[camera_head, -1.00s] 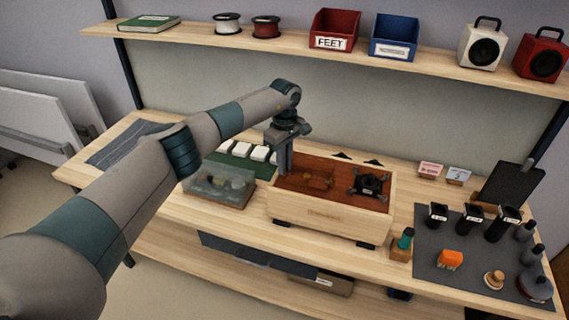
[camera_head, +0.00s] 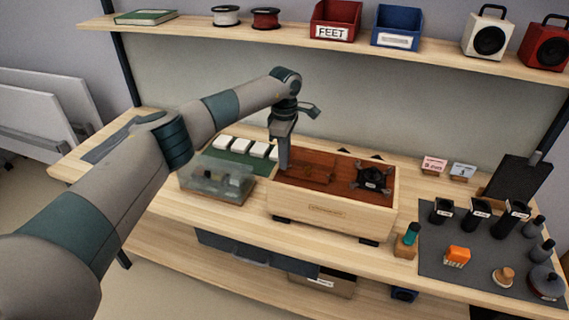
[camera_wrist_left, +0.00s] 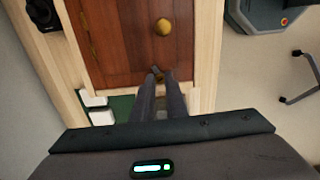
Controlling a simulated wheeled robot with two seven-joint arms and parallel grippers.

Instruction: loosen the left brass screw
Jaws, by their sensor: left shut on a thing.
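A pale wooden box (camera_head: 325,211) stands on the bench with a red-brown panel (camera_head: 316,168) on top. My left gripper (camera_head: 284,166) points down at the panel's left end. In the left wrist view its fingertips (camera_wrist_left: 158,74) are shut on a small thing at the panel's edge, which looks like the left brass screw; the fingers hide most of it. A round brass knob (camera_wrist_left: 163,26) stands free on the panel further along. My right gripper is in neither view.
A black four-armed part (camera_head: 374,178) sits on the panel's right. A clear-lidded case (camera_head: 215,180) stands close left of the box. White blocks lie on a green mat (camera_head: 236,157) behind the case. A dark mat (camera_head: 432,256) with small items lies at right.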

